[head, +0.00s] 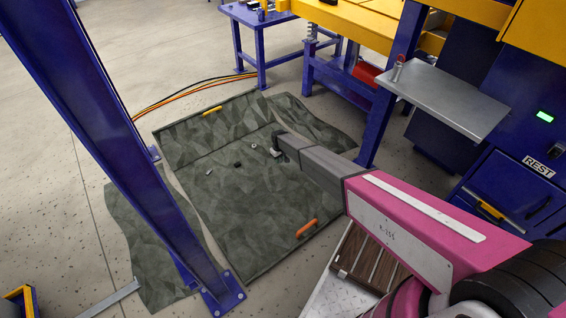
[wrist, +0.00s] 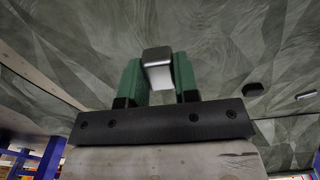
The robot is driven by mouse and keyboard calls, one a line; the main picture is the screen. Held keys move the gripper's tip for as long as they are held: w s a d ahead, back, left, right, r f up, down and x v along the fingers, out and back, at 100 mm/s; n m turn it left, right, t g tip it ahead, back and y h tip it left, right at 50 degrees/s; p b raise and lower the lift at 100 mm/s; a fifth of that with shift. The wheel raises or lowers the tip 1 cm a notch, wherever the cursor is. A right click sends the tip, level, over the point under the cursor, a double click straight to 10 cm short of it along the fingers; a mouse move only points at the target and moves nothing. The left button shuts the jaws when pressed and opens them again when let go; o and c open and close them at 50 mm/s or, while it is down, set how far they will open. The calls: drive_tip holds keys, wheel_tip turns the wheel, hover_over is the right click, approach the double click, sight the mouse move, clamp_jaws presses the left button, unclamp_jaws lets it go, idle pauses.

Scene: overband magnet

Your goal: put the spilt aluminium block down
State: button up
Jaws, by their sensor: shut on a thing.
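The aluminium block (wrist: 158,74) is a bright silvery piece with a darker end face. In the wrist view it sits between the two green fingers of my gripper (wrist: 158,82), which is shut on it. In the head view my gripper (head: 279,147) is at the end of the grey arm, over the far right part of the grey-green mat (head: 230,215). A pale bit, likely the block (head: 276,154), shows beside it there. I cannot tell whether the block touches the mat.
A small dark piece (head: 238,164) and pale pieces (head: 209,171) lie on the mat left of my gripper. An orange handle (head: 306,228) lies near the front edge. A blue post (head: 120,130) stands at left, a grey shelf (head: 445,98) at right. The mat's front middle is clear.

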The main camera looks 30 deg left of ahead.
drive_tip(key=w+f, duration=0.1)
drive_tip(key=w, duration=0.1)
drive_tip(key=w+f, duration=0.1)
drive_tip(key=w, duration=0.1)
drive_tip(key=w+f, duration=0.2)
drive_tip(key=shift+w+d+f, duration=0.1)
drive_tip(key=shift+w+d, duration=0.15)
drive_tip(key=shift+d, duration=0.15)
drive_tip(key=shift+f, duration=1.9)
drive_tip(key=o, duration=1)
drive_tip(key=shift+f, duration=0.1)
drive_tip(key=shift+c, duration=0.2)
wheel_tip(320, 180, up, 12)
drive_tip(key=shift+d, duration=0.1)
